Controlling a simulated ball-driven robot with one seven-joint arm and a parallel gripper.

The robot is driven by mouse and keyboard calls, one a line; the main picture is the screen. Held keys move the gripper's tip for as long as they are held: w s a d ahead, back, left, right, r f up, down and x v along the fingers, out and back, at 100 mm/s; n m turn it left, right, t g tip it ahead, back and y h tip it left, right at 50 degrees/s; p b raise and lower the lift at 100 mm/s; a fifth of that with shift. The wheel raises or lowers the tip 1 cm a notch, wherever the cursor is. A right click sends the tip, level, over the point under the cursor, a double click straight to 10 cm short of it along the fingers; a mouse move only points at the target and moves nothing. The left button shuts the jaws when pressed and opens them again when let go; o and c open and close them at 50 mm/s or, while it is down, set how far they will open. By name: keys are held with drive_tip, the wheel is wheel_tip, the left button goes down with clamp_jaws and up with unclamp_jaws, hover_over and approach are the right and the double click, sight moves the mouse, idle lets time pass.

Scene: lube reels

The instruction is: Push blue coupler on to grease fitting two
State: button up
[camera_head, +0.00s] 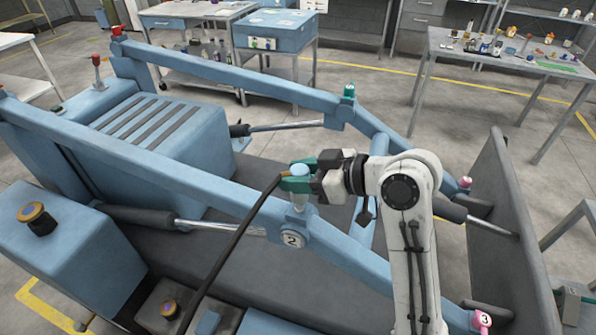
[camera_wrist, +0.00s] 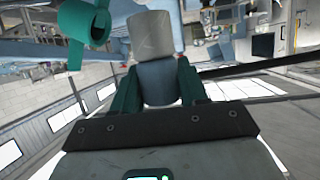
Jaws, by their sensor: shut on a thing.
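My gripper (camera_head: 300,179) has green fingers and is shut on the blue coupler (camera_head: 299,169). The coupler is upright, and its pale metal nose (camera_head: 298,202) points down towards the blue beam by the round plate marked 2 (camera_head: 292,240). Grease fitting two itself is not clearly visible; I cannot tell whether the nose touches it. In the wrist view the coupler (camera_wrist: 157,82) sits between both fingers, with its grey nose (camera_wrist: 151,36) pointing away from my gripper. A black hose (camera_head: 235,240) runs from the grip down to the lower left.
The blue loader beams (camera_head: 180,175) surround my gripper's work area. A teal-topped fitting (camera_head: 348,92) stands on the far beam, and a pink one marked 3 (camera_head: 482,320) is at lower right. A teal ringed part (camera_wrist: 88,28) shows beside the nose in the wrist view.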

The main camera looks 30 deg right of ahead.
drive_tip(key=shift+f+b, duration=1)
drive_tip(key=shift+f, duration=0.75)
drive_tip(key=o, duration=1.2)
drive_tip(key=shift+o, duration=0.2)
drive_tip(key=b+v, duration=0.1)
drive_tip(key=v, duration=1)
drive_tip(key=shift+b, duration=0.3)
